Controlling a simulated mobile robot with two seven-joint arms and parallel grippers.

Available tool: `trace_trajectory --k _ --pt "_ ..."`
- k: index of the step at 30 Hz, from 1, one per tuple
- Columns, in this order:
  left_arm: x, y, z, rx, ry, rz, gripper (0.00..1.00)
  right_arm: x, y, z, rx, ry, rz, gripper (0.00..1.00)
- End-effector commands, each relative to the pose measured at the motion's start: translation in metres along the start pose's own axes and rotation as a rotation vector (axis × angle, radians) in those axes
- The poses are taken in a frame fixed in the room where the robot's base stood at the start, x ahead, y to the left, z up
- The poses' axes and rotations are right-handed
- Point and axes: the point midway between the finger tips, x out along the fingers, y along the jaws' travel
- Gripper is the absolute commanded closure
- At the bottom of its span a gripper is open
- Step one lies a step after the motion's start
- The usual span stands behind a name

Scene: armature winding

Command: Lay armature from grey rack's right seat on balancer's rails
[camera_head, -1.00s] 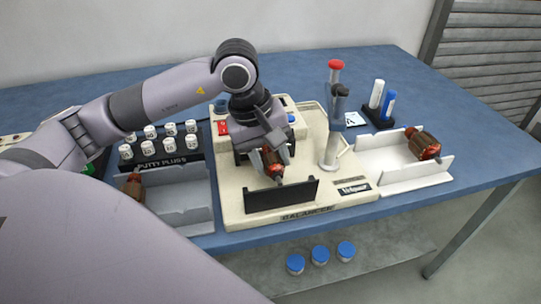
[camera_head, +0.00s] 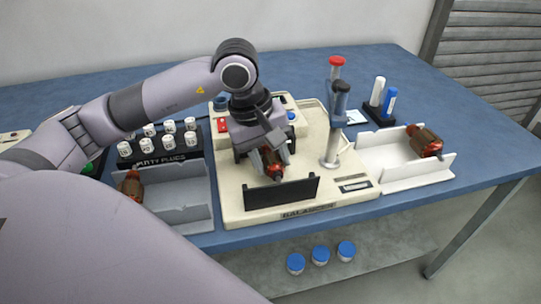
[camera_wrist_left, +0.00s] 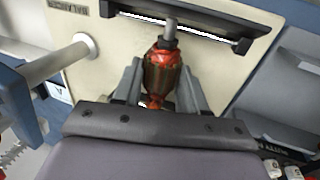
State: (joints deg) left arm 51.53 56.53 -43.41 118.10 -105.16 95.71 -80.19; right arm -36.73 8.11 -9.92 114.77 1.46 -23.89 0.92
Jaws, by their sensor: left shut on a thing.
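My left gripper (camera_head: 272,162) is shut on a red and brown armature (camera_head: 270,163) above the cream balancer (camera_head: 236,205). In the left wrist view the armature (camera_wrist_left: 162,72) sits between the two grey fingers, its shaft pointing at the dark plate (camera_wrist_left: 180,22) at the balancer's front. The same dark plate (camera_head: 282,193) stands just in front of the armature in the head view. Whether the shaft touches the rails cannot be told; the rails are largely hidden. The grey rack (camera_head: 182,214) has another armature (camera_head: 131,186) at its left end; its right part is empty. My right gripper is out of view.
A post with a red top (camera_head: 336,63) and a grey post (camera_head: 336,130) rise right of the gripper. A white rack (camera_head: 385,160) holds an armature (camera_head: 426,141) at the right. Putty plugs (camera_head: 150,131) stand behind the grey rack. Blue-lidded jars (camera_head: 320,255) sit below.

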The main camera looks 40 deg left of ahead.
Motion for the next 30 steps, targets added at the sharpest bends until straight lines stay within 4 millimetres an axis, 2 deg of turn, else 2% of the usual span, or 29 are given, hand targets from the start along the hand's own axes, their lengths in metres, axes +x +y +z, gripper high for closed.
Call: trace_trajectory --k 2,3,5,6,17,24,30 --pt "-0.001 0.0 0.0 0.0 0.001 0.002 0.96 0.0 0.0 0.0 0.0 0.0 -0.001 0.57" --pt "-0.001 0.0 0.0 0.0 0.001 0.002 0.52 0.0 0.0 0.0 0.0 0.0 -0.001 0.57" --pt "-0.001 0.0 0.0 0.0 0.001 0.002 0.32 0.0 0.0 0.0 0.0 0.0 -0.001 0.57" --pt "-0.001 0.0 0.0 0.0 0.001 0.002 0.29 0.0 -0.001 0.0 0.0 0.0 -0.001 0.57" --pt "0.0 0.0 0.0 0.0 0.0 0.0 0.29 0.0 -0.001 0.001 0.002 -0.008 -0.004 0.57" --pt "-0.041 0.001 -0.001 -0.001 0.005 0.004 0.29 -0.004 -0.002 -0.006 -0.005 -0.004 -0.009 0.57" --pt "-0.067 0.001 -0.001 -0.001 0.003 0.004 0.29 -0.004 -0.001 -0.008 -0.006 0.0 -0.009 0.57"
